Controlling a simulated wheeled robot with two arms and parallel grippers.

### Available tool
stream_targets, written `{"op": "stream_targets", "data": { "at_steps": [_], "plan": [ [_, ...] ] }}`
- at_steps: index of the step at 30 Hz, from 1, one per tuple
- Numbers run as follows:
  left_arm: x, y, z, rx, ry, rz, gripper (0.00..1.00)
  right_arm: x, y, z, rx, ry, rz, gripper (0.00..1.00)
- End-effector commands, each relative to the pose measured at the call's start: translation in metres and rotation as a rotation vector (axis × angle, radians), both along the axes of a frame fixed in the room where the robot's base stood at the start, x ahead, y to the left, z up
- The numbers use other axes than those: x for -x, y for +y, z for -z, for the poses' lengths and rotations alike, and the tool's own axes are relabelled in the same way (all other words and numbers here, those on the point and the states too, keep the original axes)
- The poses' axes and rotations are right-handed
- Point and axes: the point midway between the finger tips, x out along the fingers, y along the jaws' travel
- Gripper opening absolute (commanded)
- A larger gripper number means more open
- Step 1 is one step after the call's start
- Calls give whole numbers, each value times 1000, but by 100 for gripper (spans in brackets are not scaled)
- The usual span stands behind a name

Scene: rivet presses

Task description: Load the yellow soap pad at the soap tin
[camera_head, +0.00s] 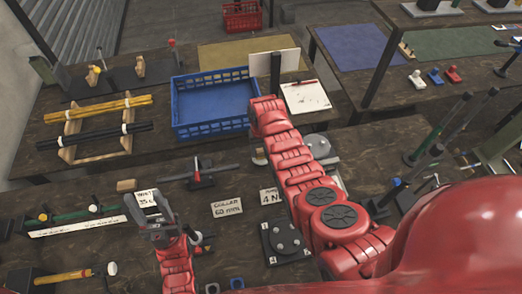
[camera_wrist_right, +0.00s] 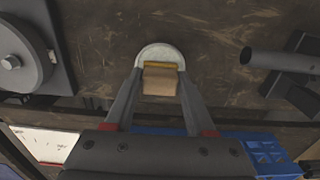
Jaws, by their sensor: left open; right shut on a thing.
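In the right wrist view my right gripper (camera_wrist_right: 160,78) is shut on a tan block with a yellow edge, which appears to be the yellow soap pad (camera_wrist_right: 159,66). A pale round thing, which looks like the soap tin (camera_wrist_right: 156,50), shows directly beyond the pad. I cannot tell whether pad and tin touch. In the head view the tin (camera_head: 259,161) shows only in part beside my right arm, which hides the right gripper. My left gripper (camera_head: 149,208) is open and empty above the near bench, by a label card.
A blue crate (camera_head: 212,128) stands on the bench behind. A grey disc on a dark base (camera_wrist_right: 22,60) and a dark cylinder (camera_wrist_right: 268,60) flank the right gripper.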

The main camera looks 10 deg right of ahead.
Motion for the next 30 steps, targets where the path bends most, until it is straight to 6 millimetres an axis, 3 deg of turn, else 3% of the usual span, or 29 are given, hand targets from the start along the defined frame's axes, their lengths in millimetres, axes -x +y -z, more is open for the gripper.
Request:
{"op": "stream_targets", "data": {
  "at_steps": [30],
  "plan": [
    [0, 0, 7, 0, 0, 0, 50, 0, 0, 8, 0, 0, 0, 11]
  ]
}}
